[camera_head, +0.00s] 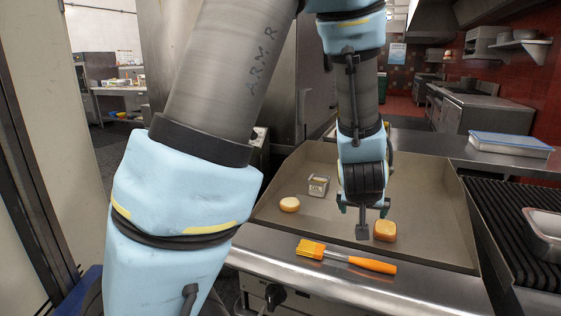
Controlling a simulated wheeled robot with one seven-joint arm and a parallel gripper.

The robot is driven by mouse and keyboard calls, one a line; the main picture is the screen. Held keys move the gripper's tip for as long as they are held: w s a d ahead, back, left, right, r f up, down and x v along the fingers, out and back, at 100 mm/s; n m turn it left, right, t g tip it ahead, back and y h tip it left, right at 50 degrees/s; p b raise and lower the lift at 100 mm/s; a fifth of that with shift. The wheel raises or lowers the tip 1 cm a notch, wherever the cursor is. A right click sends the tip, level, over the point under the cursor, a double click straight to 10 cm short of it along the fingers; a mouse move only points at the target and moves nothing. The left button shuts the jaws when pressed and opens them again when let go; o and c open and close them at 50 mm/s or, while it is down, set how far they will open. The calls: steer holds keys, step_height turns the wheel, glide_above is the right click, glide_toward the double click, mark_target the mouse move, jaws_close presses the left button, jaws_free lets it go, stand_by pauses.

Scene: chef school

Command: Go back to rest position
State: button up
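My gripper (363,208) hangs pointing down over the griddle (300,212), right of its middle. Its two dark fingers stand apart, and I see nothing held between them. A grey part in front covers some of the gap. A browned bun or patty (385,231) lies on the griddle just right of and below the gripper. My arm is stretched forward and fills much of the left and upper middle of the view.
A round bun (289,204) and a small metal container (319,186) sit on the griddle. An orange brush (345,258) lies on the front ledge. A grill (511,235) with a metal pan (546,227) is at right. A blue-lidded tray (510,143) sits behind.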

steer(key=a+g, duration=0.1)
steer(key=a, duration=0.4)
steer(key=a+n+g+y, duration=0.1)
steer(key=a, duration=0.4)
steer(key=a+g, duration=0.1)
steer(key=a, duration=0.4)
steer(key=shift+s+a+f+n+y, duration=0.1)
steer(key=shift+s+a+n+y, duration=0.05)
steer(key=shift+s+n+y, duration=0.15)
steer(key=s+a+g+y, duration=0.1)
steer(key=s+a, duration=0.2)
steer(key=a, duration=0.3)
steer(key=s+a+n+g+y, duration=0.1)
steer(key=s+a+g, duration=0.1)
steer(key=a, duration=0.5)
steer(key=shift+s+r, duration=0.3)
steer(key=shift+s, duration=0.25)
steer(key=shift+d, duration=0.1)
